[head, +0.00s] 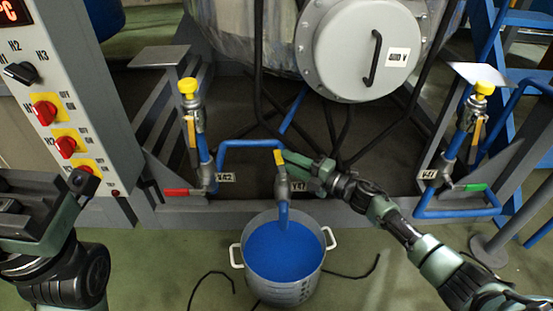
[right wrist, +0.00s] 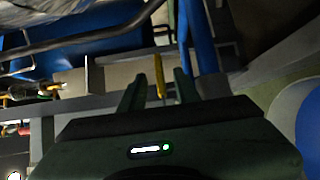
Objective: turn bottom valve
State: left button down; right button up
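The bottom valve (head: 282,190) sits on the blue pipe above a metal pot, with a tag beside it. Its yellow handle (head: 280,158) points up. My right gripper (head: 286,160) is at the handle from the right. In the right wrist view, the yellow handle (right wrist: 160,76) stands between my two open fingers (right wrist: 158,88), with gaps visible on both sides. Whether a finger touches it cannot be told. My left gripper (head: 82,182) is at the lower left, far from the valve; its finger opening does not show clearly.
The pot (head: 285,290), blue inside, stands on the green floor below the valve. A control panel (head: 70,90) stands at left, and a round metal vessel cover (head: 345,50) is behind.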

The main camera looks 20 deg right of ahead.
aim_at(279, 157)
jog(key=shift+b+x, duration=0.6)
jog(key=shift+x, duration=1.45)
grip_shut()
